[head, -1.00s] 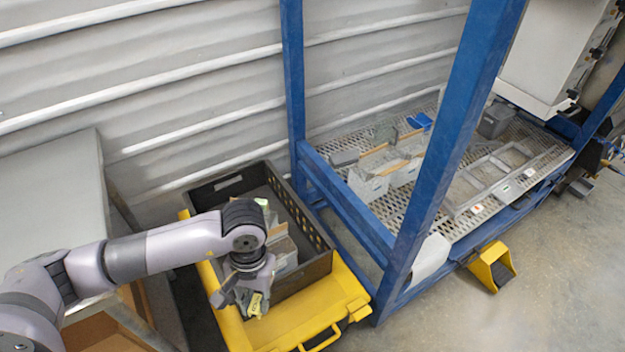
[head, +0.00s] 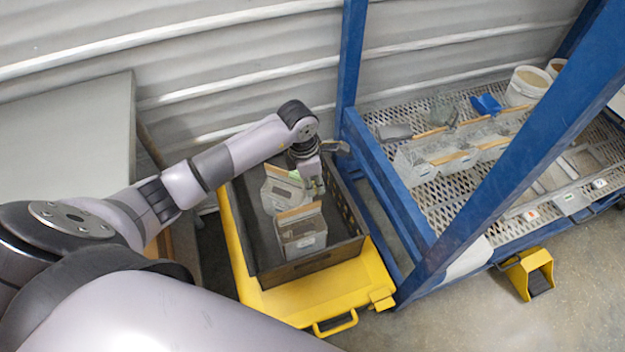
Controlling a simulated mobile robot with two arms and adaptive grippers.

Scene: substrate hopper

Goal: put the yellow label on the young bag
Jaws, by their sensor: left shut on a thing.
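My left gripper (head: 318,187) is over the back right part of the dark crate (head: 305,268). It is shut on a small yellowish piece, which looks like the yellow label; the piece is mostly hidden by the fingers. Two clear bags with wooden strips along their tops are in the crate: a front one (head: 301,238) and a back one (head: 283,195). The back bag lies close beside the gripper, and I cannot tell whether they touch. A small green patch (head: 295,174) shows by the back bag. I cannot tell which bag is the young one. My right gripper is out of view.
The crate sits on a yellow cart (head: 375,275). A blue frame (head: 445,225) with a mesh shelf stands to the right, holding several clear bags (head: 455,160), a blue item (head: 487,104) and a white bucket (head: 528,85). A grey table (head: 65,140) is at left.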

